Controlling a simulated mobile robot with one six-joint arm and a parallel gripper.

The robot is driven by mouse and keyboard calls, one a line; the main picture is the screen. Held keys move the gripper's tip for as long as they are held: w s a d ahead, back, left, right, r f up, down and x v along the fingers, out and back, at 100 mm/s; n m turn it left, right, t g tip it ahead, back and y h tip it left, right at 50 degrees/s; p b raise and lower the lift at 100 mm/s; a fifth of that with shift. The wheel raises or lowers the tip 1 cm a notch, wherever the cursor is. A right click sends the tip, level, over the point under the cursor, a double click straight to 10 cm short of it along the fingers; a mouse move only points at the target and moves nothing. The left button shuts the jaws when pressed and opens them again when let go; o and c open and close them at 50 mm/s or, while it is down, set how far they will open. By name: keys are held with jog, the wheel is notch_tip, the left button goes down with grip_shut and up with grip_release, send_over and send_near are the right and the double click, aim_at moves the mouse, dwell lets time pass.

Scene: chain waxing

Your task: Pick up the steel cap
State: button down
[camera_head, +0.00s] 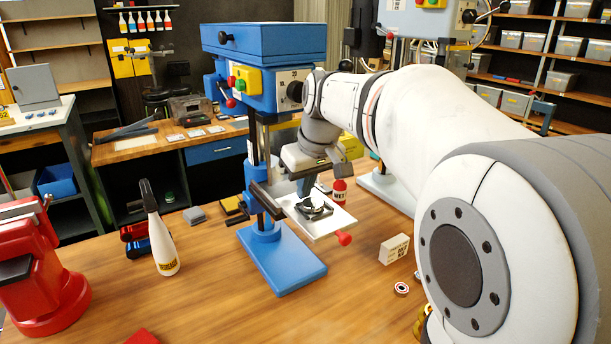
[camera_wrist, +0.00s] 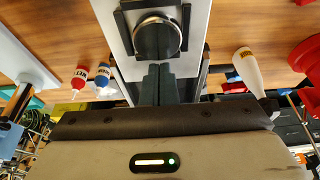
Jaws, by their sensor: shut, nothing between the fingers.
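In the head view a small round piece (camera_head: 313,207), seemingly the cap, sits on the white plate (camera_head: 333,224) in front of the blue drill press. My gripper (camera_wrist: 158,66) has its two dark fingers together with nothing between them. I cannot tell the exact gap between fingertips and cap.
The blue drill press (camera_head: 252,150) stands close beside my gripper. A red bottle (camera_head: 340,190) is just behind the plate. A white bottle (camera_head: 160,238) and a red vise (camera_head: 35,265) stand at left. A small white box (camera_head: 394,249) lies at right.

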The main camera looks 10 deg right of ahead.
aim_at(313, 205)
jog(key=shift+s, duration=0.1)
jog(key=shift+s+d+f+b, duration=0.1)
jog(key=shift+s+d+b, duration=0.2)
jog(key=shift+s, duration=0.3)
jog(key=shift+s+d+b, duration=0.15)
jog(key=shift+s+b, duration=0.1)
jog(key=shift+s, duration=0.35)
jog(key=shift+f, duration=0.1)
